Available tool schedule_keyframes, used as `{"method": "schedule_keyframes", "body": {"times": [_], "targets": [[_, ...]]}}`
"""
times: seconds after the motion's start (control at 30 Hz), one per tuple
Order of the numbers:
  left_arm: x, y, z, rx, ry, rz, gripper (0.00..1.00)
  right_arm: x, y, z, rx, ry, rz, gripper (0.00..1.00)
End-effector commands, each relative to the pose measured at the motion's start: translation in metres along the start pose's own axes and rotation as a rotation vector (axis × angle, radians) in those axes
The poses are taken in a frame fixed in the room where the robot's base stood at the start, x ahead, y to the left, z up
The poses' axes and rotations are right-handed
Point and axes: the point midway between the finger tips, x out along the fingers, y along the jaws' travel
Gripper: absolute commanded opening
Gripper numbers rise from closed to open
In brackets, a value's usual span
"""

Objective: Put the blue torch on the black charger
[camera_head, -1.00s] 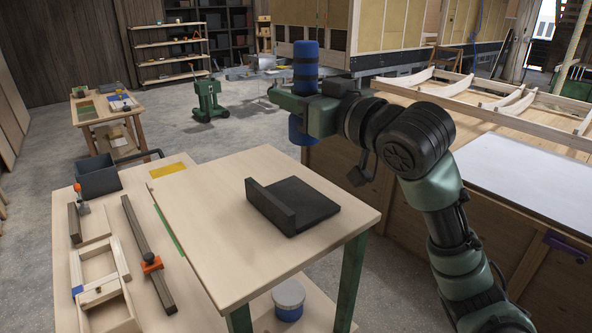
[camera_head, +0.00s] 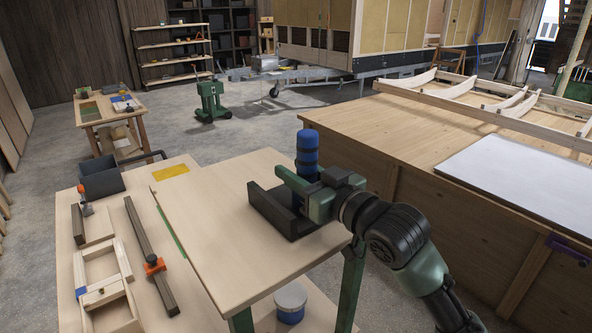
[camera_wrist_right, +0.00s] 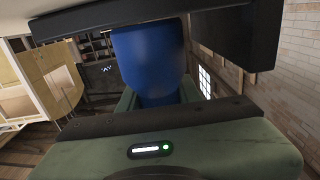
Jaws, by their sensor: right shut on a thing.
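The blue torch (camera_head: 307,146) stands upright in my right gripper (camera_head: 300,186), at the right part of the wooden table. The gripper is shut around its middle. The torch's lower end is hidden behind the gripper in the head view. The black charger (camera_head: 262,200), an L-shaped block with a raised wall, sits on the table; the gripper and torch are over its right side and cover part of it. I cannot tell whether the torch touches the charger. In the right wrist view the blue torch (camera_wrist_right: 150,55) fills the middle between the jaws. My left gripper does not show.
The table top (camera_head: 215,245) is bare in front of the charger. A lower bench at left holds a dark bin (camera_head: 102,180), a bar with an orange clamp (camera_head: 152,265) and a wooden frame. A large wooden bench (camera_head: 400,130) stands at right.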

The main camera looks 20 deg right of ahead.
Motion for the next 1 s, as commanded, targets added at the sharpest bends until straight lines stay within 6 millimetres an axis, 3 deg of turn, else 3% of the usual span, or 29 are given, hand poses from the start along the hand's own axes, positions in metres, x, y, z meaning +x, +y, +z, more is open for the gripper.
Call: {"method": "schedule_keyframes", "body": {"times": [0.17,0.2,0.27,0.67,0.83,1.0], "targets": [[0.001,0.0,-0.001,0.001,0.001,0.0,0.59,0.0,0.0,0.002,0.0,0.001,0.0,0.0],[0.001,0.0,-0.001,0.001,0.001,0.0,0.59,0.0,0.0,0.002,0.0,0.0,0.0,0.39],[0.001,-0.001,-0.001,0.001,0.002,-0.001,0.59,0.0,0.0,0.002,0.0,0.0,0.0,0.56],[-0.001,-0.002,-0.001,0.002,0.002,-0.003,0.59,-0.002,0.0,-0.001,0.0,-0.001,0.0,0.56],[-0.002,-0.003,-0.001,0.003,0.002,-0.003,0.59,-0.028,0.0,0.001,-0.003,-0.003,0.0,0.56],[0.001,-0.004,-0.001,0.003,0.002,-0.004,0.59,-0.069,0.0,0.002,-0.004,-0.004,0.0,0.56]]}}
